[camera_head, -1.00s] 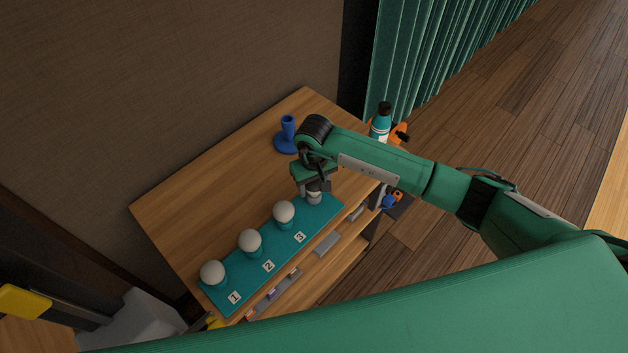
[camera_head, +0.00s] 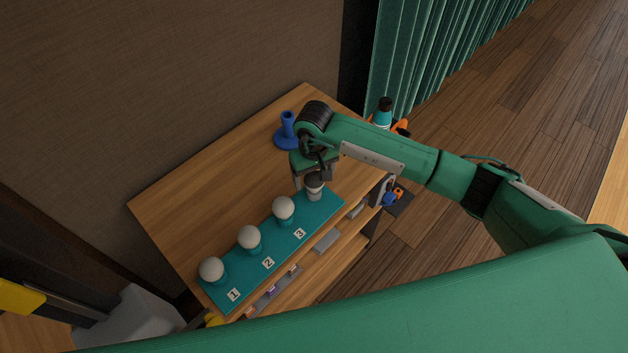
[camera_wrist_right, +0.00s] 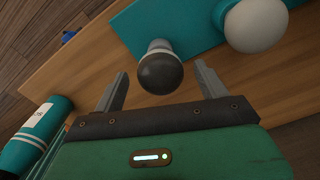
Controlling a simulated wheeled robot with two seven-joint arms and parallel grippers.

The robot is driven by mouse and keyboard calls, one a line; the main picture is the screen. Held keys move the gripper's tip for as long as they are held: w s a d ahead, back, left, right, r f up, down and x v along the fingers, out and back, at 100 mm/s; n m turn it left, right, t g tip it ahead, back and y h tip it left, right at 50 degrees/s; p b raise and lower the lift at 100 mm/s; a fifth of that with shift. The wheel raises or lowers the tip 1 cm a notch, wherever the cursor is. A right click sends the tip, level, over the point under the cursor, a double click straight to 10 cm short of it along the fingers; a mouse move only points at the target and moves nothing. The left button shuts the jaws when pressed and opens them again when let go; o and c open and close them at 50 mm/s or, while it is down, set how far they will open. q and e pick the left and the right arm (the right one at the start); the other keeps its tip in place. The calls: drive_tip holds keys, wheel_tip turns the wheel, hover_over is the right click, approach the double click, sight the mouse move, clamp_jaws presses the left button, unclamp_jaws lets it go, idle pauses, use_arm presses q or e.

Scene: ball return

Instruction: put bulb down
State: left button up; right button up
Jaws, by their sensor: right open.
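A dark grey bulb (camera_wrist_right: 160,72) with a pale collar stands at the far right end of the teal mat (camera_head: 296,240), past the label 3. In the head view the bulb (camera_head: 314,188) is partly covered by my right gripper (camera_head: 312,178). In the right wrist view my right gripper (camera_wrist_right: 161,70) is open, with one finger on each side of the bulb and a gap to each. Three white bulbs stand in teal holders on the mat: by label 1 (camera_head: 211,269), by label 2 (camera_head: 248,236) and by label 3 (camera_head: 283,207). My left gripper is out of view.
The mat lies along the front edge of a wooden table (camera_head: 195,205). A blue stand (camera_head: 287,133) is at the back. A teal bottle (camera_head: 382,115) with a dark cap is behind my right arm. The table's left and middle are clear.

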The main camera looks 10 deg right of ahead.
wheel_tip(320, 180, up, 9)
drive_tip(key=b, duration=0.3)
drive_tip(key=shift+f, duration=0.2)
drive_tip(key=shift+r, duration=0.6)
